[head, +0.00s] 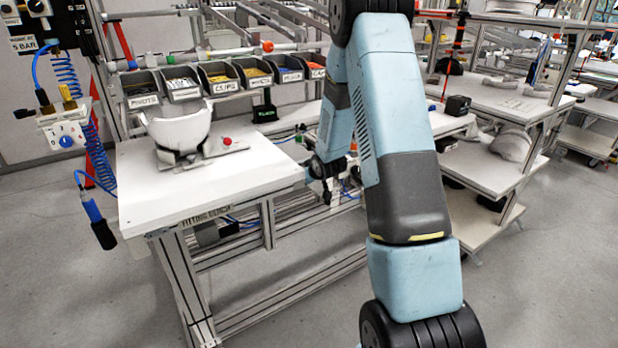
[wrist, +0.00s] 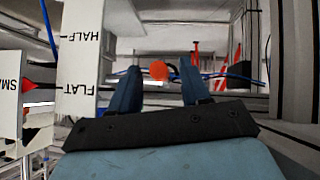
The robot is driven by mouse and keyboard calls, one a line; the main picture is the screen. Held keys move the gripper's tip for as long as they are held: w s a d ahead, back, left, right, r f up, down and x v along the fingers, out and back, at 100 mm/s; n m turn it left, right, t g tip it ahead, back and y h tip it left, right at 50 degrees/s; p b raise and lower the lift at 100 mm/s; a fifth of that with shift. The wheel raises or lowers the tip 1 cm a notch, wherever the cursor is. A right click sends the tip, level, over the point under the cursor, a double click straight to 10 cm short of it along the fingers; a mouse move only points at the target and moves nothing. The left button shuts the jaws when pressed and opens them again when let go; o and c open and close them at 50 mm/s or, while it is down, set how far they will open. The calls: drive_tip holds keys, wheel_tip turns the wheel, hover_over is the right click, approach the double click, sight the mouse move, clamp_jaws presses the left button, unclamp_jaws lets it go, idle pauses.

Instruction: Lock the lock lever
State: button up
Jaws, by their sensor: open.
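A white helmet shell (head: 180,130) sits in a low fixture (head: 205,157) on the white bench. A red knob (head: 227,141) shows at the fixture's right side; I cannot tell if it belongs to the lock lever. My gripper (wrist: 158,78) is open in the wrist view, with its two blue fingers apart. An orange-red ball (wrist: 159,70) shows between the fingertips, with nothing visibly gripped. I cannot tell its distance, or whether it is the lever's knob. In the head view my wrist is beside the bench's right edge, and my fingers are not clear.
Several labelled bins (head: 220,78) line the bench's back. A blue coiled hose (head: 75,90) hangs at left. The bench top's front (head: 190,205) is clear.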

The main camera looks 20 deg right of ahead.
drive_tip(key=v, duration=1.3)
drive_tip(key=shift+s, duration=0.3)
drive_tip(key=shift+r, duration=0.15)
drive_tip(key=s+a+r+m+g+h, duration=0.2)
drive_tip(key=s+r, duration=1.2)
drive_tip(key=r, duration=0.2)
drive_tip(key=s+a+r+m+g, duration=0.1)
drive_tip(key=s+a+r, duration=0.1)
drive_tip(key=s, duration=0.8)
drive_tip(key=s+a+r+g+y, duration=0.1)
drive_tip(key=s+a+r, duration=0.2)
drive_tip(key=s, duration=0.6)
drive_tip(key=shift+s+a+r+m, duration=0.25)
drive_tip(key=shift+s+r+m, duration=0.15)
drive_tip(key=shift+r, duration=0.45)
drive_tip(key=shift+w, duration=0.1)
drive_tip(key=shift+c, duration=0.4)
